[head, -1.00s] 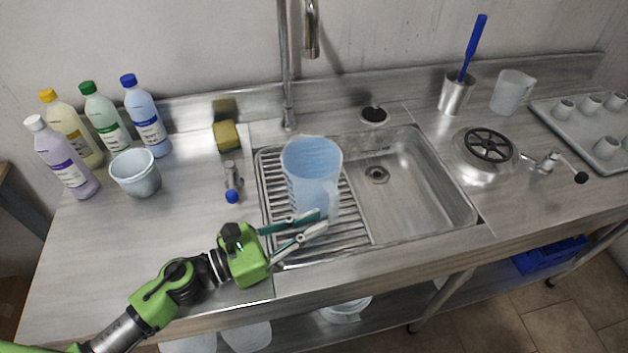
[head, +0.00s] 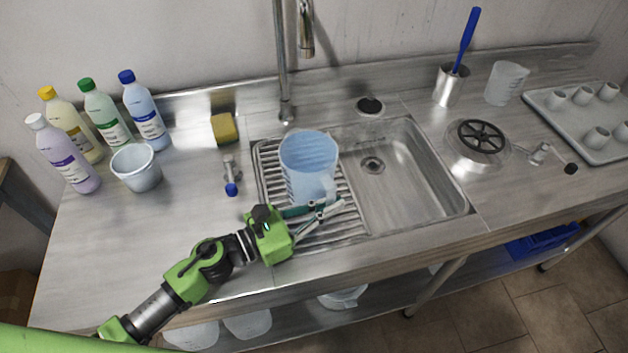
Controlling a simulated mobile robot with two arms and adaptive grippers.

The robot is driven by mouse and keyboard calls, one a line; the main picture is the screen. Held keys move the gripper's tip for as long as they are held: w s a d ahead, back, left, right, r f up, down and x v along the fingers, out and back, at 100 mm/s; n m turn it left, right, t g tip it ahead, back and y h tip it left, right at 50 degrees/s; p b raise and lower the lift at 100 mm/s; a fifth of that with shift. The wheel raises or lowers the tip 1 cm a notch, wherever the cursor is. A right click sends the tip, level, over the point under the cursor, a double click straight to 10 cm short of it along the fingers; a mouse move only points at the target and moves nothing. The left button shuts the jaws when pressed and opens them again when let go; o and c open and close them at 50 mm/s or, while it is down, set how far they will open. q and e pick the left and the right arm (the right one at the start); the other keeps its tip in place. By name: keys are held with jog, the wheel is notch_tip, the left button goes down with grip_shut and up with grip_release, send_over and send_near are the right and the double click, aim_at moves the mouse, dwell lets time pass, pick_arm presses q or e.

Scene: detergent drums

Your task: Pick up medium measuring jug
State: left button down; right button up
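A translucent blue measuring jug (head: 306,160) stands upright on the ribbed drainer at the left of the sink, its handle toward the front right. A smaller clear jug (head: 505,84) stands at the back right of the counter. Which is the medium one is not marked. My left gripper (head: 331,204) is at the front of the blue jug, by the lower end of its handle. Its two fingers are apart, with the handle seemingly between the tips; contact cannot be told. My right gripper is not in view.
A grey-white bucket (head: 136,168) and several bottles stand at left, a sponge (head: 224,129) behind. A small blue-tipped fitting (head: 231,178) is left of the sink (head: 425,190). The tap (head: 283,70) rises behind. A tray (head: 560,125) with cups is at right.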

pick_arm(q)
jog(key=shift+r, duration=0.1)
jog(key=shift+r, duration=1.05)
jog(key=s+d+r+p, duration=0.1)
jog(key=s+r+p, duration=0.3)
jog(key=s+r, duration=0.6)
jog(key=shift+s+r, duration=0.35)
jog(key=shift+s, duration=1.6)
